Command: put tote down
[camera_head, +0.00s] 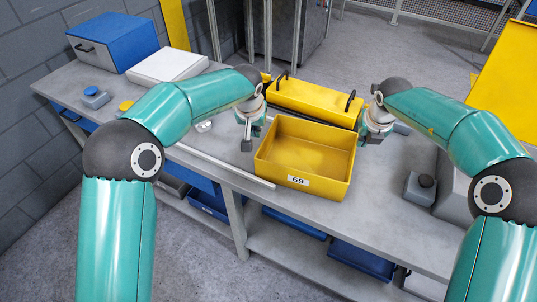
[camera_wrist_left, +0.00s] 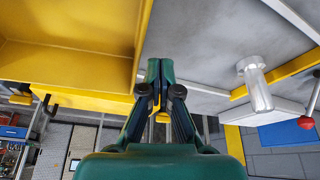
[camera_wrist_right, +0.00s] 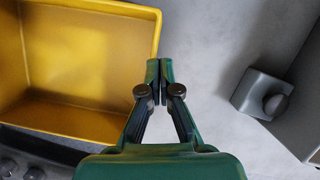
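The yellow tote (camera_head: 298,182), labelled 69, is upright and empty on the grey worktop near its front edge. Its wall shows at the left of the left wrist view (camera_wrist_left: 75,62) and its inside in the right wrist view (camera_wrist_right: 85,60). My left gripper (camera_head: 247,143) is just left of the tote, apart from its wall. Its fingertips are together in the left wrist view (camera_wrist_left: 160,68), with nothing between them. My right gripper (camera_head: 384,136) is just right of the tote. Its fingertips are also together and empty in the right wrist view (camera_wrist_right: 158,68).
A yellow box with black handles (camera_head: 312,98) stands directly behind the tote. A grey block with a dark knob (camera_head: 420,188) is to the right. A blue case (camera_head: 110,42) and a white box (camera_head: 167,66) are at the back left.

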